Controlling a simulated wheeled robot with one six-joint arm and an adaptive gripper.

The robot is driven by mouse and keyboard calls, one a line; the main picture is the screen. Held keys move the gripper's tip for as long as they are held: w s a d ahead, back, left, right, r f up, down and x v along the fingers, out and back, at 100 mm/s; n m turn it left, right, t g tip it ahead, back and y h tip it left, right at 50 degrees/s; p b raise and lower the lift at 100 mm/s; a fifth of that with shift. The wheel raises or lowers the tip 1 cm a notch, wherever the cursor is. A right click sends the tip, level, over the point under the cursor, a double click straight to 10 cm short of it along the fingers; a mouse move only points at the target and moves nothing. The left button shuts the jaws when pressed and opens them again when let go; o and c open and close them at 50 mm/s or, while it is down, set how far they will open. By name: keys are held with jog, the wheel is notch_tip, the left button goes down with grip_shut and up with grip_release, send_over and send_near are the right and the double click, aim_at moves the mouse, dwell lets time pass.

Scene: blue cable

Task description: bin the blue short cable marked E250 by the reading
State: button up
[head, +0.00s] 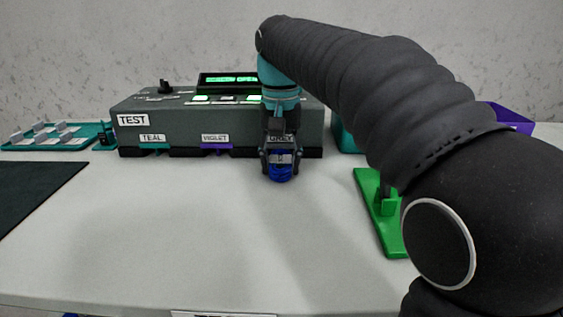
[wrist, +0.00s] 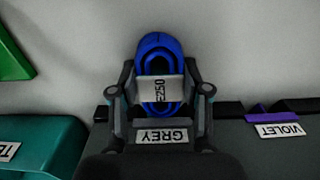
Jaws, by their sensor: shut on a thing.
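The blue cable (wrist: 159,46) is a short coil with a white tag marked E250. My gripper (wrist: 158,92) is shut on it, one finger on each side. In the head view my gripper (head: 280,160) holds the blue cable (head: 281,175) in front of the right part of the grey tester (head: 140,105) marked TEST. Its green display (head: 232,79) is lit, but the figures are too small to read. Tester labels read TEAL (head: 152,138), VIOLET (head: 215,138) and GREY (wrist: 162,136). Whether the cable touches the tester or table cannot be told.
A teal bin (head: 345,138) and a violet bin (head: 514,115) stand behind my arm at the right. A green stand (head: 386,222) is on the table. A teal tray (head: 45,143) and dark mat (head: 32,190) lie left. The front middle table is clear.

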aim_at(280, 185)
jog(key=shift+s+a+b, duration=0.1)
jog(key=shift+s+b, duration=0.55)
jog(key=shift+s, duration=1.7)
notch_tip(280, 185, up, 6)
jog(key=p, duration=0.6)
jog(key=shift+s, duration=0.1)
dwell(1.1)
